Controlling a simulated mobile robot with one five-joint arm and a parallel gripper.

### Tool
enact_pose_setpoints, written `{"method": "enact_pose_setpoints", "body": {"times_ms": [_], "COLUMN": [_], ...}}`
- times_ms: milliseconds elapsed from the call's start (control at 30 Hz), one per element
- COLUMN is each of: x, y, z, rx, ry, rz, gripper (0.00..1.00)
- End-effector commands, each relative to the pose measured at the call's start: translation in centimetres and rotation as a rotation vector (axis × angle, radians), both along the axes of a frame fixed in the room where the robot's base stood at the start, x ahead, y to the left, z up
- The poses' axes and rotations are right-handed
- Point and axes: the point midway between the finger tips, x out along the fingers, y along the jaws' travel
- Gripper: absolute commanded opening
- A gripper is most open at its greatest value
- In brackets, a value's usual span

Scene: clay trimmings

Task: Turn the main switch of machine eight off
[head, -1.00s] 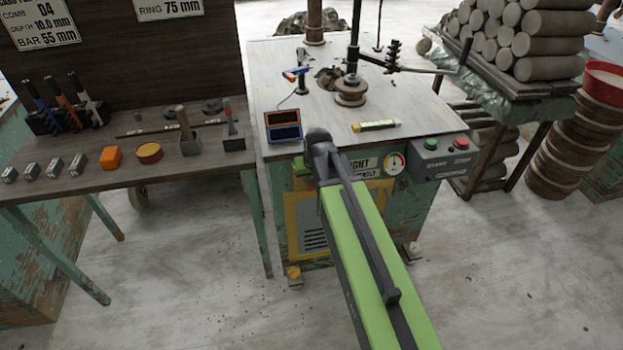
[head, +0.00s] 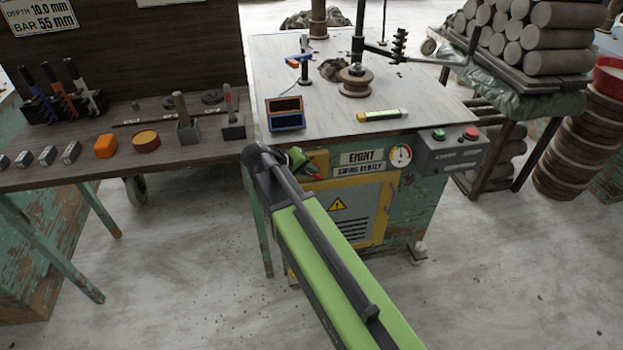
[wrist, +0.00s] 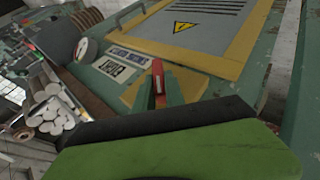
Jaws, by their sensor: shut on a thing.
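Machine eight stands in the middle of the head view, with its EIGHT plate (head: 361,157) on the front. The plate also shows in the wrist view (wrist: 121,69). The main switch has a red handle (wrist: 158,80) and sits on a yellow panel (wrist: 196,85) beside the plate. In the head view a bit of red shows by the yellow panel (head: 317,161), mostly behind my arm. My gripper (wrist: 159,88) has green fingers on both sides of the red handle and is shut on it. In the head view my gripper (head: 299,160) is partly hidden by my arm.
A grey box with green and red buttons (head: 452,149) is at the machine's right front corner. A pressure gauge (head: 400,155) is beside the plate. A tool bench (head: 91,176) stands left. Stacked clay rolls (head: 535,35) stand right. The floor in front is clear.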

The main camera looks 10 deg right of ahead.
Motion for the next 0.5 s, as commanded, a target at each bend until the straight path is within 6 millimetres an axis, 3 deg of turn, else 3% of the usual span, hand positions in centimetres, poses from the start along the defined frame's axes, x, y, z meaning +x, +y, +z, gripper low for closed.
{"method": "enact_pose_setpoints", "body": {"times_ms": [33, 500], "x": [-0.04, -0.09], "y": [0.18, 0.56], "z": [-1.16, -2.15], "rx": [-0.045, -0.48], "ry": [0.003, 0.002], "rz": [-0.002, -0.004], "gripper": [0.0, 0.0]}}
